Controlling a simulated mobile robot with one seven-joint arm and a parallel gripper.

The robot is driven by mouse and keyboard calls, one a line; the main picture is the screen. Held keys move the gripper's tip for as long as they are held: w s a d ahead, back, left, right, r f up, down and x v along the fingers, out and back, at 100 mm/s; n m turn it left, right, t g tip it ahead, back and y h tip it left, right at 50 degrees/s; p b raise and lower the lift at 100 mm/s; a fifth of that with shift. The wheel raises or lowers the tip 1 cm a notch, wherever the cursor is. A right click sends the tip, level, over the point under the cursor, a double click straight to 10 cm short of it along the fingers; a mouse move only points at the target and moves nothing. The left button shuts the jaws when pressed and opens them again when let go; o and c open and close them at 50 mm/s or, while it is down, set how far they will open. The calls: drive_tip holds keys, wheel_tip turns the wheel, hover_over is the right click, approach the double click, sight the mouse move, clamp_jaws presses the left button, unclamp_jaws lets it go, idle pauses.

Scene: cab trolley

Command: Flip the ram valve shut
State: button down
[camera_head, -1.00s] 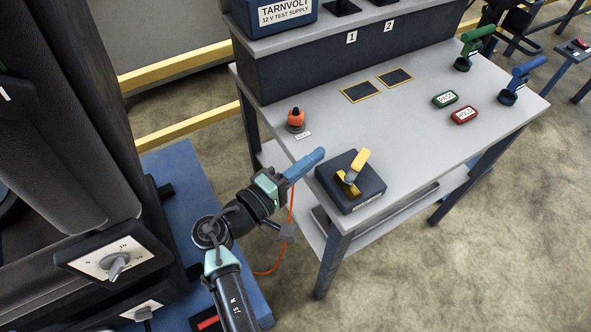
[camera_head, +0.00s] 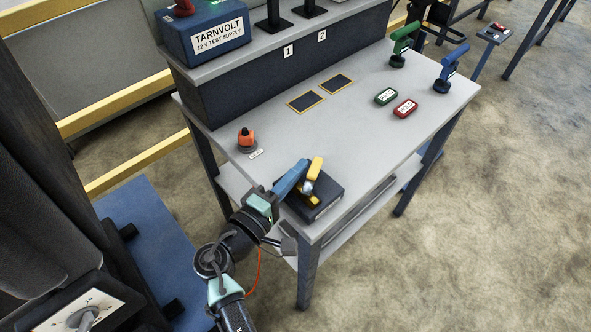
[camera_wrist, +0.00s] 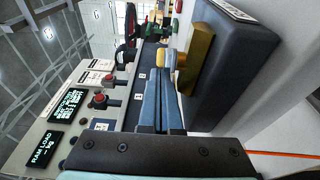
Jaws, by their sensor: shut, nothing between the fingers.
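The ram valve is a dark box (camera_head: 328,198) with a yellow lever (camera_head: 316,168), at the near left corner of the grey table. The lever stands up at a tilt from a silver pivot on the box. My gripper (camera_head: 303,164) is shut and empty, its blue fingers beside the left of the lever near its upper part. In the wrist view the shut fingers (camera_wrist: 160,85) point along the dark box (camera_wrist: 230,60), with the yellow lever (camera_wrist: 197,58) close to the right of them. I cannot tell if they touch it.
An orange-red knob (camera_head: 246,138) stands left on the table (camera_head: 350,130). Green (camera_head: 386,96) and red (camera_head: 405,108) boxes lie farther right, with green (camera_head: 401,45) and blue (camera_head: 450,68) handled tools behind. A TARNVOLT supply (camera_head: 205,35) stands on the raised shelf. The table's middle is clear.

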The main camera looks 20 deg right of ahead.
drive_tip(key=shift+d+f+m+g+h+b, duration=0.1)
drive_tip(key=shift+d+m+g+h+b, duration=0.1)
drive_tip(key=shift+m+g+h+b, duration=0.4)
drive_tip(key=shift+d+m+g+h+b, duration=0.2)
drive_tip(key=shift+m+g+b, duration=0.2)
drive_tip(key=shift+g+b, duration=0.35)
drive_tip(key=shift+d+m+g+b, duration=0.1)
drive_tip(key=shift+m+g+b, duration=0.3)
drive_tip(key=shift+g, duration=0.25)
drive_tip(key=shift+s+d, duration=0.1)
drive_tip(key=shift+d, duration=0.4)
idle(1.1)
